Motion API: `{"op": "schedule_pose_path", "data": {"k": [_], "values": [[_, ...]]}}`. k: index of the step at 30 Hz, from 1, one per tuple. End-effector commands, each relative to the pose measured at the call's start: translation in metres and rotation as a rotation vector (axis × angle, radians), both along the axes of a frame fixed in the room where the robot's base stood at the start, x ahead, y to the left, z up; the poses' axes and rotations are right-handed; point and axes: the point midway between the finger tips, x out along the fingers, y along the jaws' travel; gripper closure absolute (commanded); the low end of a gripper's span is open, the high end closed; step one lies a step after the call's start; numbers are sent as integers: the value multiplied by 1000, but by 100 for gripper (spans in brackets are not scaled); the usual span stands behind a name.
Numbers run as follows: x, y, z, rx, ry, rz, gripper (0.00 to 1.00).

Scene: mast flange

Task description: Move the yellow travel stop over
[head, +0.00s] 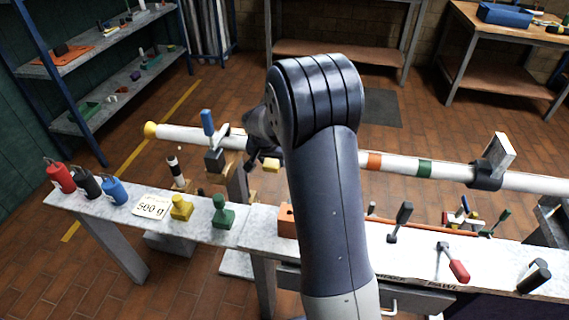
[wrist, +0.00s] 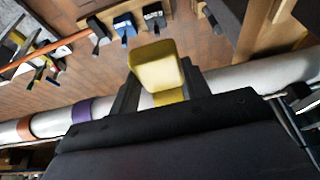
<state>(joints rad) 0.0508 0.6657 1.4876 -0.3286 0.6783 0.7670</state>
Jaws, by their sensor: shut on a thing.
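A yellow block with a narrower yellow part below it (wrist: 157,68), which looks like the travel stop, sits between the dark fingers of my gripper (wrist: 160,92) in the wrist view. My gripper is shut on it. In the head view the yellow block (head: 271,166) shows just left of my arm, beside the pale mast (head: 395,164). The mast passes behind my gripper in the wrist view (wrist: 245,76). Whether the block touches the mast is hidden. My arm covers the middle of the mast in the head view.
Orange (head: 374,161) and green (head: 424,168) bands and a black clamp (head: 487,174) are on the mast's right part. A blue-handled clamp (head: 209,135) stands at left. The bench (head: 245,238) holds yellow (head: 181,208) and green (head: 222,212) knobbed pieces, bottles and tools.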

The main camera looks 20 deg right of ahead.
Motion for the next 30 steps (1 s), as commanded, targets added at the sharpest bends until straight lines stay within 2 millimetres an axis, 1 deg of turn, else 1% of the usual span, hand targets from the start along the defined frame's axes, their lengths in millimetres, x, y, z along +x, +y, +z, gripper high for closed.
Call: {"op": "schedule_pose_path", "data": {"k": [1, 7, 8, 15, 16, 24, 26, 30], "values": [[2, 3, 0, 4, -4, 1, 96], [2, 4, 1, 6, -6, 1, 96], [2, 4, 1, 6, -7, 2, 54], [2, 3, 1, 5, -6, 1, 35], [2, 3, 1, 5, -6, 1, 33], [1, 2, 3, 3, -5, 0, 33], [0, 3, 7, 3, -6, 1, 33], [-7, 8, 28, 3, -8, 2, 33]]}}
